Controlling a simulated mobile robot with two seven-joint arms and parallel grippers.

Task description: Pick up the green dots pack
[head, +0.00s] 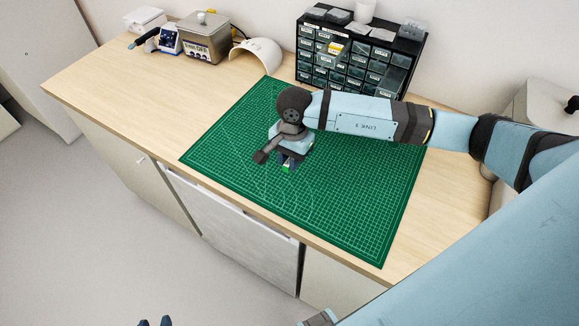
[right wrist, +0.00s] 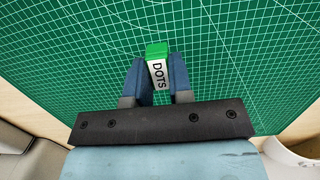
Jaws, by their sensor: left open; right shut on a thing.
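The green dots pack (right wrist: 157,50) is a small box with a green end and a white label reading "DOTS". It sits between the two blue fingers of my right gripper (right wrist: 157,68), which is shut on it. In the head view only a small green bit of the pack (head: 286,169) shows below my right gripper (head: 290,161), over the middle of the green cutting mat (head: 350,215). I cannot tell whether the pack touches the mat. The tips of my left gripper (head: 155,321) show at the bottom edge of the head view, open and empty, away from the bench.
A black drawer cabinet (head: 342,71) with small items on top stands at the back of the wooden bench (head: 105,78). A white curved shell (head: 257,57), a metal ultrasonic-type box (head: 204,43) and a blue device stand at the back left. The rest of the mat is clear.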

